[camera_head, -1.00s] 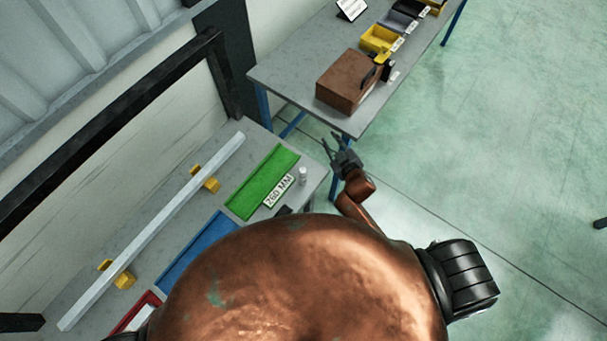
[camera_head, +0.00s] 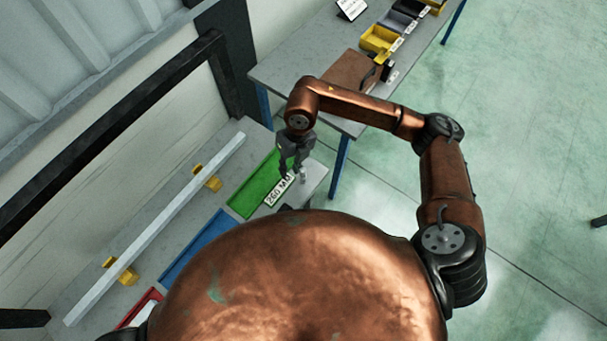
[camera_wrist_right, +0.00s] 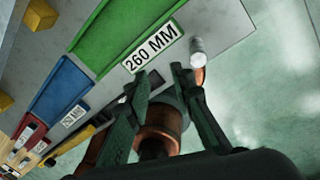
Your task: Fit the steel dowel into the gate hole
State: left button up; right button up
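A short pale grey cylinder (camera_head: 303,176), which looks like the steel dowel, stands near the right end of the near bench, beside the 260 MM label. It also shows in the right wrist view (camera_wrist_right: 197,48), to the right of the label. My right gripper (camera_head: 291,172) is above the bench, close to the cylinder and the green tray. In the right wrist view its two fingers (camera_wrist_right: 158,78) are apart with nothing gripped between them, and the cylinder is outside them. I cannot make out the gate hole. My left gripper is not in view.
The near bench carries a green tray (camera_head: 252,187), a blue tray (camera_head: 196,248), a red tray (camera_head: 139,312) and a long pale bar (camera_head: 160,222) on yellow blocks. A second table (camera_head: 283,71) behind holds a brown box (camera_head: 347,72) and several bins.

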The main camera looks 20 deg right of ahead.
aim_at(302, 169)
jog(key=shift+t+h, duration=0.3)
jog(key=shift+h, duration=0.6)
jog(key=d, duration=0.1)
jog(key=w+d, duration=0.1)
jog(key=d, duration=0.2)
jog(key=shift+w, duration=0.3)
notch_tip(302, 169, down, 5)
jog(key=shift+d+p, duration=0.1)
jog(key=shift+p, duration=0.55)
jog(key=shift+f, duration=0.6)
jog(key=f, duration=0.1)
jog(key=f+p, duration=0.1)
jog(key=f, duration=0.2)
jog(key=shift+s+d+f+p, duration=0.1)
jog(key=shift+s+p, duration=0.15)
jog(key=shift+p, duration=0.15)
jog(key=shift+w+f, duration=0.1)
jog(key=shift+f, duration=0.45)
jog(key=shift+c, duration=0.7)
grip_shut()
